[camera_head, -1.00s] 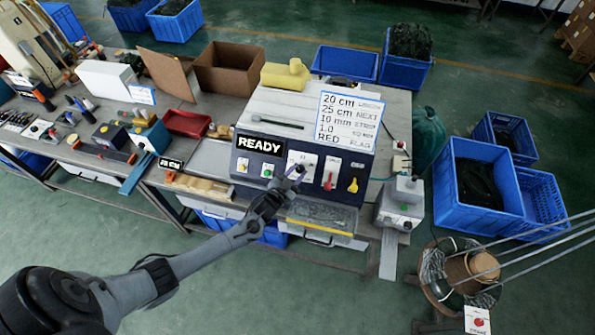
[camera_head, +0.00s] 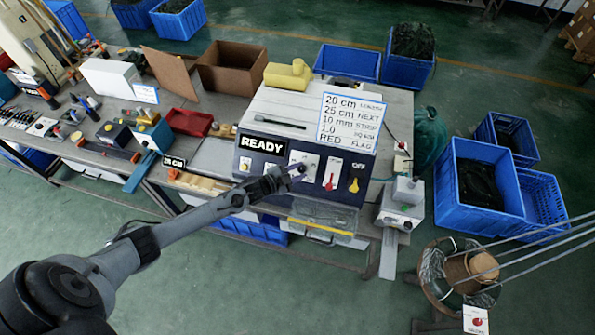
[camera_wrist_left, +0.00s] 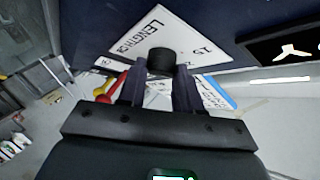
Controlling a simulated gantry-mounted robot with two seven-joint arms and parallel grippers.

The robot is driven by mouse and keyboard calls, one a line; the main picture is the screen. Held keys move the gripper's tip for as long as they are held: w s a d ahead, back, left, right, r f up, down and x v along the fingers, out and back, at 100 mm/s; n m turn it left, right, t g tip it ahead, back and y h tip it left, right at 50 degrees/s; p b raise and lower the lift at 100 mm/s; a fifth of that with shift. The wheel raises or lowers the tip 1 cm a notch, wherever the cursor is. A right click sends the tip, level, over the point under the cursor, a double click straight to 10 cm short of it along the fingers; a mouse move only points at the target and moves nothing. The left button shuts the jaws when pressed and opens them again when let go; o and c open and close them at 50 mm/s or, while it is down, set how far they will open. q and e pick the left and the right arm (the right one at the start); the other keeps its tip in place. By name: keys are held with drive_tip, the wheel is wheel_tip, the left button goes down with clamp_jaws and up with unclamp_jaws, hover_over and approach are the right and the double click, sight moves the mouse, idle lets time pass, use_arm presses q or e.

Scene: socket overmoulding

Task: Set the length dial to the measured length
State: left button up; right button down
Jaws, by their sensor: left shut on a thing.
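The machine (camera_head: 262,170) stands on the bench with a dark front panel and a READY display (camera_head: 262,145). The length dial is a dark round knob (camera_wrist_left: 161,60) on a white plate marked LENGTH-CM (camera_wrist_left: 140,36) in the left wrist view. My left gripper (camera_head: 297,171) is at this plate, with its fingers (camera_wrist_left: 160,88) shut on the knob, one on each side. The knob's pointer setting is hidden. A white card (camera_head: 350,122) on the machine reads 20 cm, 25 cm, 10 mm, 1.0 and RED. A small black display (camera_head: 174,162) reads 25 cm. My right gripper is not in view.
Right of the dial are a red switch (camera_head: 330,180) and a yellow switch (camera_head: 354,184) under an OFF label. A grey device (camera_head: 402,205) stands at the right end.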

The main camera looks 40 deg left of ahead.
use_arm(q)
drive_tip(key=o, duration=1)
drive_tip(key=shift+o, duration=0.2)
drive_tip(key=v, duration=1)
drive_tip(key=shift+s, duration=0.35)
drive_tip(key=shift+s+a, duration=0.1)
